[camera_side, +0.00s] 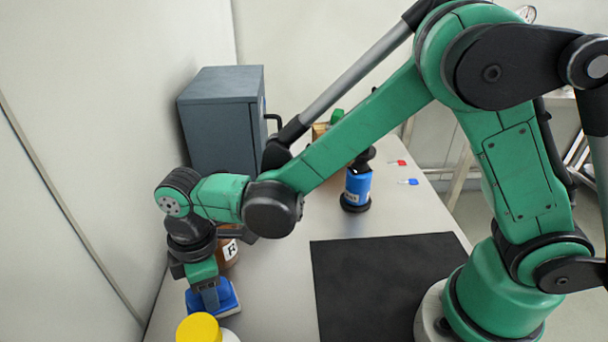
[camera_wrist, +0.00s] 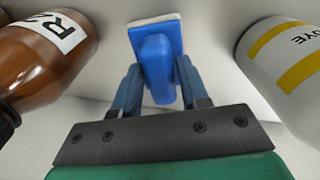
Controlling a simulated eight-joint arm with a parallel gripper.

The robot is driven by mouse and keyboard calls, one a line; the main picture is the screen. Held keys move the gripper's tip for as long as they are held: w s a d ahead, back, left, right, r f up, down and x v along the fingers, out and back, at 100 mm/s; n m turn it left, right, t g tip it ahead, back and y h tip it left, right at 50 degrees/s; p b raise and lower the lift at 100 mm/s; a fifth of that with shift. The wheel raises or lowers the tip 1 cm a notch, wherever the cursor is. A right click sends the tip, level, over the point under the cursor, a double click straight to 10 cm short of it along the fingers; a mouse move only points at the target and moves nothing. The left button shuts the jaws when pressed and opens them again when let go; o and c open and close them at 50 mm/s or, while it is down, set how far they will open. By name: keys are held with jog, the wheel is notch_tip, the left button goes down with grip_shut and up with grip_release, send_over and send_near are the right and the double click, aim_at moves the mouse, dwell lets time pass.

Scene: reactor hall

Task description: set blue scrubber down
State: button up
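The blue scrubber (camera_side: 229,297) has a blue body with a pale base and is at the lower left of the side view. In the wrist view the scrubber (camera_wrist: 155,58) shows its raised handle between the two fingers. My gripper (camera_side: 211,298) points down over it, and in the wrist view my gripper (camera_wrist: 160,85) has its fingers against both sides of the handle. The fingers look shut on it. The scrubber is at or just above the table; I cannot tell whether its base touches.
A brown bottle (camera_wrist: 45,55) and a white bottle with yellow bands (camera_wrist: 290,65) flank the gripper closely. A grey cabinet (camera_side: 222,120) and a blue-black container (camera_side: 356,188) stand farther back on the table. The black mat (camera_side: 380,280) is bare.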

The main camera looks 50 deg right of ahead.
jog(key=shift+o, duration=1.1)
jog(key=shift+r, duration=0.15)
notch_tip(320, 180, up, 12)
jog(key=s+d+m+t, duration=0.2)
jog(key=d+m, duration=0.4)
jog(key=d, duration=0.3)
jog(key=s+d+f+m+t, duration=0.1)
jog(key=d+m+t, duration=0.4)
jog(key=d, duration=0.5)
jog(key=s+m, duration=0.1)
jog(key=m, duration=0.1)
jog(key=shift+s+m, duration=0.3)
jog(key=shift+s, duration=0.1)
